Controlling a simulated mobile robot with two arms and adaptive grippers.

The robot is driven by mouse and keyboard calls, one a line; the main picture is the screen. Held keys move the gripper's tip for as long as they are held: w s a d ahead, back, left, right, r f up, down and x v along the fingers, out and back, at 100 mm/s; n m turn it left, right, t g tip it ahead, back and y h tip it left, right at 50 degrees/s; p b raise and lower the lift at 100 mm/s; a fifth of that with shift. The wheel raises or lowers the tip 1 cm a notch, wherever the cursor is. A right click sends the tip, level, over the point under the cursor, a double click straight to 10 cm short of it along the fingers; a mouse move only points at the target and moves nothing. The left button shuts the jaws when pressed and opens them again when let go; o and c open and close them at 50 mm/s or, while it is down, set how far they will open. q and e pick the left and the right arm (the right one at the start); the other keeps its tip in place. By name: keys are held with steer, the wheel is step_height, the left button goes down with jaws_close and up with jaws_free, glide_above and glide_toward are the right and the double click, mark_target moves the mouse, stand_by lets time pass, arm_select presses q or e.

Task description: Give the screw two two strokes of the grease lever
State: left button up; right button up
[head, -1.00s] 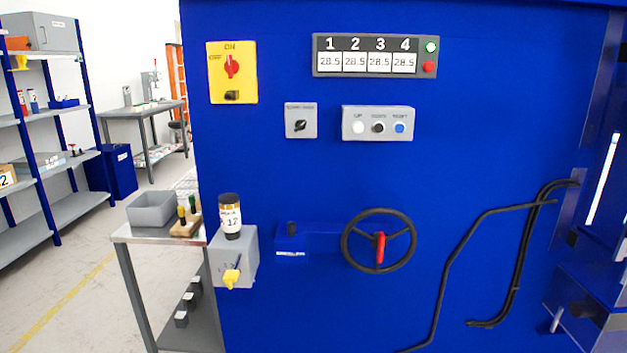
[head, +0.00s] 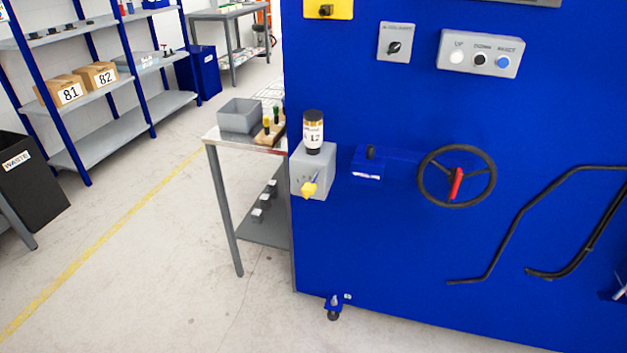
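The grease unit is a grey box (head: 313,174) on the left edge of the blue machine in the head view. A dark-topped grease cartridge (head: 313,130) with a white label stands upright on it. The grease lever, with a yellow end (head: 309,189), sticks out of the box's front, low down. Any marking on the box is too small to read. No screw that I can identify shows. Neither of my grippers is in view.
A black handwheel (head: 456,176) with a red handle and black pipes (head: 520,215) are on the blue panel (head: 400,270). A small side table (head: 222,141) with a grey bin (head: 240,115) stands left of the machine. Shelves (head: 140,120) and a waste bin (head: 30,190) are further left. The floor in front is clear.

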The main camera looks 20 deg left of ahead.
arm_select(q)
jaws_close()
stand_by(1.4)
